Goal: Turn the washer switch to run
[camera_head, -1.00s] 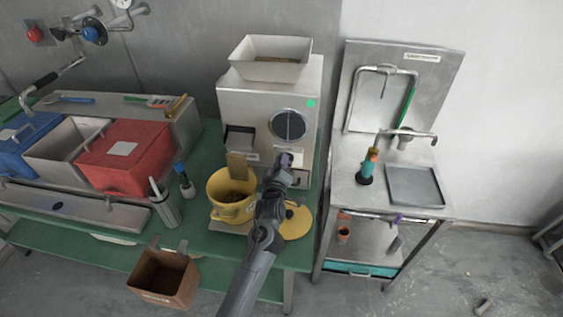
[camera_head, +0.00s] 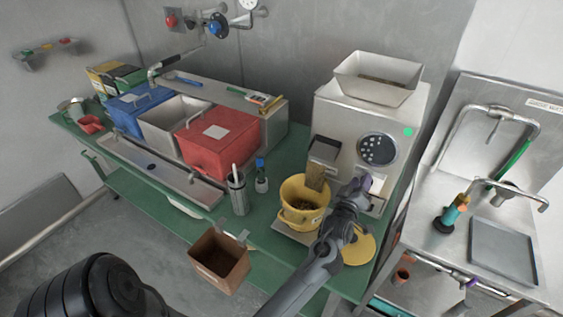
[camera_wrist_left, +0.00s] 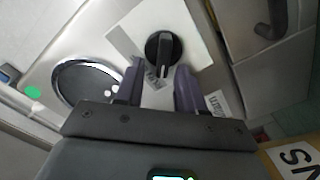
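A black rotary switch (camera_wrist_left: 163,48) on a pale square plate (camera_wrist_left: 195,42) shows in the left wrist view. The plate is on the front of the steel machine (camera_head: 345,120), which has a hopper on top. My left gripper (camera_wrist_left: 160,85) is open, its two purple fingers pointing at the switch, one toward each side of it. Whether they touch the switch I cannot tell. In the head view my left gripper (camera_head: 362,188) is at the machine's lower right front and hides the switch. Small label writing near the switch is unreadable. My right gripper is not in view.
A round window (camera_head: 378,149) and green dot (camera_head: 408,132) are above the switch. A yellow bucket (camera_head: 303,205) stands left of my left gripper, and a yellow disc (camera_head: 358,245) lies below it. A steel sink bench (camera_head: 470,255) stands to the right.

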